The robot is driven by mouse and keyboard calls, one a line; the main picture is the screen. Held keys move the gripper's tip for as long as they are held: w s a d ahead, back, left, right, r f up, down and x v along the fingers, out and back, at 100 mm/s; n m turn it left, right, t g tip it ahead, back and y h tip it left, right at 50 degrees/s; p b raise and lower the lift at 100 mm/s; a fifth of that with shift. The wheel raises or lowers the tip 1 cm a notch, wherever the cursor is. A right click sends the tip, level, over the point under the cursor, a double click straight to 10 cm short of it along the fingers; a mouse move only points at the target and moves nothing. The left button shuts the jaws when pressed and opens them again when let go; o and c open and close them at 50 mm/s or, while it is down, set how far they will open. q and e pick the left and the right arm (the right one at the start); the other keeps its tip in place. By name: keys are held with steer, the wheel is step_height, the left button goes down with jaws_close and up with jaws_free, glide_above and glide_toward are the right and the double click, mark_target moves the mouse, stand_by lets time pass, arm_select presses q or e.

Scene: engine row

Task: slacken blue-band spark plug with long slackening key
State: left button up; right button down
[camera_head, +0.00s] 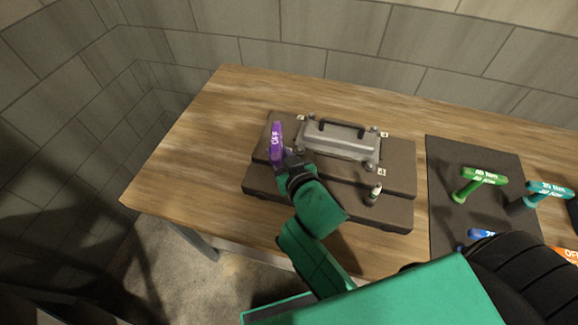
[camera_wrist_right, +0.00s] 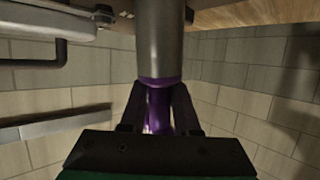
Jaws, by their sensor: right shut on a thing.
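My right gripper (camera_head: 287,163) is shut on a purple key (camera_head: 276,138) marked OFF, at the left end of the dark engine block (camera_head: 330,205). In the right wrist view the fingers (camera_wrist_right: 158,112) close around the key's purple shank (camera_wrist_right: 157,98), below a thick grey metal cylinder (camera_wrist_right: 160,40). The key's working end is hidden, so I cannot tell whether it sits on a plug. A small pale plug (camera_head: 374,194) stands at the block's front right; its band colour is too small to tell. My left gripper is not in view.
A grey cover (camera_head: 340,142) with a black handle lies on the block. On a dark mat (camera_head: 448,150) to the right stand a green key (camera_head: 480,176), a teal key (camera_head: 545,190) and a blue one (camera_head: 481,234). An orange OFF key (camera_head: 570,255) shows at the right edge. The table's left side is clear.

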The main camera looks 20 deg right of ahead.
mark_target(273, 134)
steer(key=shift+s+a+f, duration=0.1)
steer(key=shift+a+f, duration=0.15)
steer(key=shift+f, duration=0.15)
steer(key=r+p, duration=0.3)
steer(key=shift+w, duration=0.25)
steer(key=shift+r, duration=0.75)
steer(key=shift+w+r, duration=0.2)
steer(key=shift+r, duration=1)
steer(key=shift+a+r, duration=0.15)
steer(key=shift+r, duration=0.45)
